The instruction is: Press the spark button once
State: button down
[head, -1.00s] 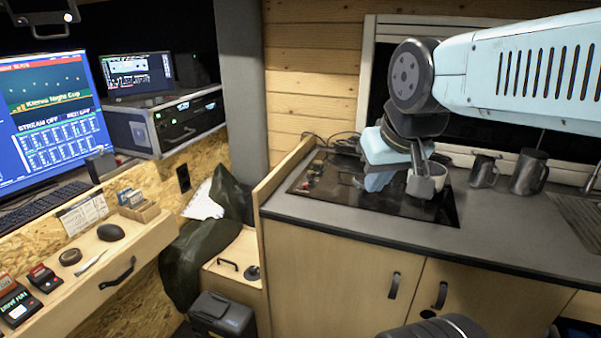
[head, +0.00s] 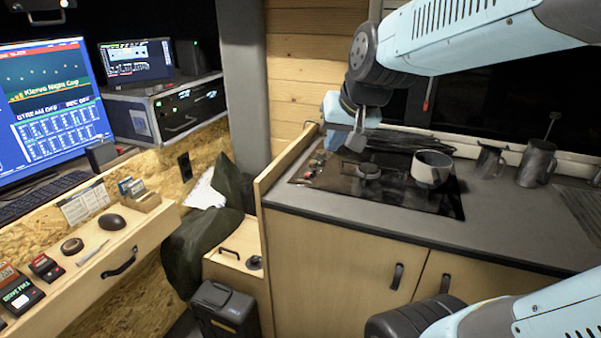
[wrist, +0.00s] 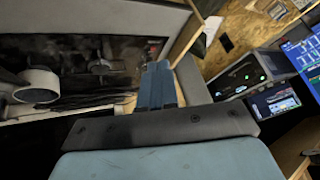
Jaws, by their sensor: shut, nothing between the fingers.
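The dark glass hob (head: 400,193) is set into the grey counter. Small controls with red marks (head: 314,166) sit along its left end; I cannot tell which is the spark button. In the wrist view, small red marks (wrist: 151,48) show on the hob near my fingers. My gripper (head: 356,142) is shut and empty, held above the hob's back left part, apart from the controls. Its closed fingers also show in the wrist view (wrist: 157,84).
A pale pot (head: 432,168) stands on the hob's right side, and a bare burner (head: 367,171) is left of it. Dark metal jugs (head: 536,163) stand further right. A wooden partition (head: 284,166) rises along the counter's left edge.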

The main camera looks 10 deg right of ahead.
jog(key=w+f+m+t, duration=0.1)
jog(key=w+f+m, duration=0.3)
jog(key=w, duration=1.1)
jog(key=m+t+h, duration=0.1)
jog(key=m+t, duration=0.1)
jog(key=m, duration=0.1)
send_over(307, 175)
notch_tip(307, 175, down, 6)
jog(key=shift+s+d+f, duration=0.2)
jog(key=shift+f, duration=0.05)
jog(key=shift+f+h, duration=0.1)
jog(key=shift+h, duration=0.2)
jog(key=shift+f, duration=4.3)
jog(key=shift+f, duration=0.75)
jog(key=shift+r, duration=0.85)
